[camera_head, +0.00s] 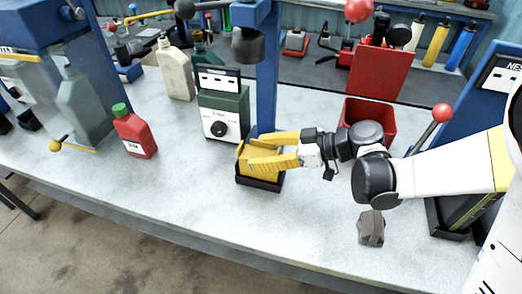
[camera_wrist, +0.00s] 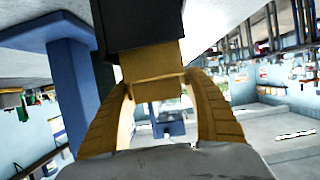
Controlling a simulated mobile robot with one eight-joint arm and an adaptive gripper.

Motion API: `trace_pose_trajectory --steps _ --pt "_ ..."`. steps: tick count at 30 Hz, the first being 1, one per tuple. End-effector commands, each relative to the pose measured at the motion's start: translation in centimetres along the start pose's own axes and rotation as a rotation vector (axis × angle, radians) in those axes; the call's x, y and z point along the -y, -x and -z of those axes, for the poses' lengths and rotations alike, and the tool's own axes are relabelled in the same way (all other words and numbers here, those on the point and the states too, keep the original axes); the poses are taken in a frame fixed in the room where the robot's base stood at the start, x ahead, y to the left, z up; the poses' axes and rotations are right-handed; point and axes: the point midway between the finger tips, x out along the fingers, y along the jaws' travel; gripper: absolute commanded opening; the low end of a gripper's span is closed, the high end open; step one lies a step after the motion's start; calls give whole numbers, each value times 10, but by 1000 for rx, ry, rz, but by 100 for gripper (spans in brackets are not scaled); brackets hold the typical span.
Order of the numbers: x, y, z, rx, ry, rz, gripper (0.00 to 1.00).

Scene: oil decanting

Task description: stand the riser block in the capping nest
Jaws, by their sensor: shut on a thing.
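The riser block (camera_head: 258,164) is yellow and sits upright, as far as I can see, in the black capping nest (camera_head: 262,184). The nest stands on the bench below the dark press head (camera_head: 249,46) of the blue press. My gripper (camera_head: 270,150) reaches in from the right with yellow fingers shut on the block. In the wrist view, the block (camera_wrist: 152,75) sits between both fingers (camera_wrist: 158,88), and the dark nest (camera_wrist: 135,25) meets its far end. The fingers hide part of the block, and I cannot tell whether it is fully seated.
A green-and-white box (camera_head: 224,108) stands behind the nest. A red bottle (camera_head: 134,133) with a green cap and a beige jug (camera_head: 175,70) are to the left. A red bin (camera_head: 368,113) is behind my arm. A grey-brown lump (camera_head: 371,228) lies at the front right. The front-left bench is clear.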

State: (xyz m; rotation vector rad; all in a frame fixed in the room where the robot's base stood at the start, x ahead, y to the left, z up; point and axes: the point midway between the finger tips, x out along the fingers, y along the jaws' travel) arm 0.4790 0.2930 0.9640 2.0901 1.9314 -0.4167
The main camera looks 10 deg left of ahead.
Motion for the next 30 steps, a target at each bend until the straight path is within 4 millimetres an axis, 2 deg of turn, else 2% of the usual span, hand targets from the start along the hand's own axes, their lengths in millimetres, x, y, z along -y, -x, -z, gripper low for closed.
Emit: trace_pose_trajectory --steps 19,20,21,22,30 --pt "0 -5 -12 -1 0 0 19" --pt "0 -5 -12 -1 0 0 66" --pt "0 -5 -12 -1 0 0 78" --pt "0 -5 -12 -1 0 0 85" --pt "0 -5 -12 1 0 0 85"
